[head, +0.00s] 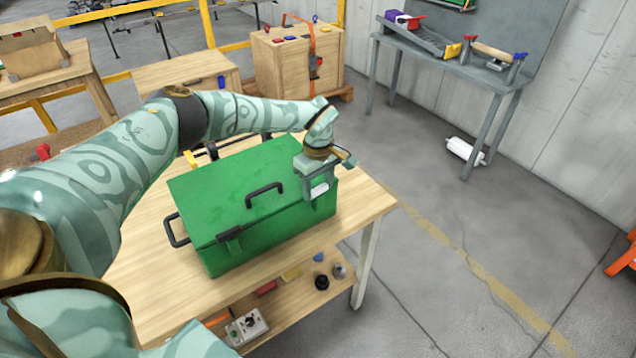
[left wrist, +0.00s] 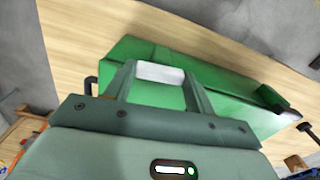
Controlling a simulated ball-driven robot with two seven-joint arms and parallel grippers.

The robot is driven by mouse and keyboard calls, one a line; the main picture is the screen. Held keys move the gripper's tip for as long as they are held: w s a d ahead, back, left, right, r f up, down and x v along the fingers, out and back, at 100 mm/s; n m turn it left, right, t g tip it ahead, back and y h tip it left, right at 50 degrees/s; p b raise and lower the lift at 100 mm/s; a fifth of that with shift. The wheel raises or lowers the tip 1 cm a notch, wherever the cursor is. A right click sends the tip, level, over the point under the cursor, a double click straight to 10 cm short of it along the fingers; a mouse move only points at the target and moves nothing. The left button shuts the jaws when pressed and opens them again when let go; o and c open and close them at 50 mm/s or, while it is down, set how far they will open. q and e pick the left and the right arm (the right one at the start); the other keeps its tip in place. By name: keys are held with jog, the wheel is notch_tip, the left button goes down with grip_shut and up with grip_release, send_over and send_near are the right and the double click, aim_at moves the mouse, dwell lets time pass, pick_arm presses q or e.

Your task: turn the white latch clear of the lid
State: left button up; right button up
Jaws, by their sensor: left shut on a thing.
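A green box (head: 225,212) with a green lid stands on a wooden table, and the lid looks closed. A white latch (head: 320,189) is at the box's right front edge. My left gripper (head: 318,193) is there, reached over the lid from behind, and is shut on the white latch. In the left wrist view the white latch (left wrist: 160,73) lies between the two fingers (left wrist: 158,84), with the green box around them. Its lower part is hidden, so I cannot tell how far it is turned. My right gripper is not in view.
The lid carries a black handle (head: 265,194); a black latch (head: 230,235) is at the front left, and a black side handle (head: 173,231) sticks out left. Table top (head: 372,203) is bare right of the box. A lower shelf (head: 300,300) holds small items.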

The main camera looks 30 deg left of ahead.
aim_at(319, 188)
pick_arm(q)
jog(key=shift+w+m, duration=0.1)
jog(key=shift+m, duration=0.5)
jog(key=o, duration=1)
jog(key=shift+r, duration=0.1)
notch_tip(319, 188, up, 16)
jog(key=shift+r+p, duration=0.1)
jog(key=shift+p, duration=1.1)
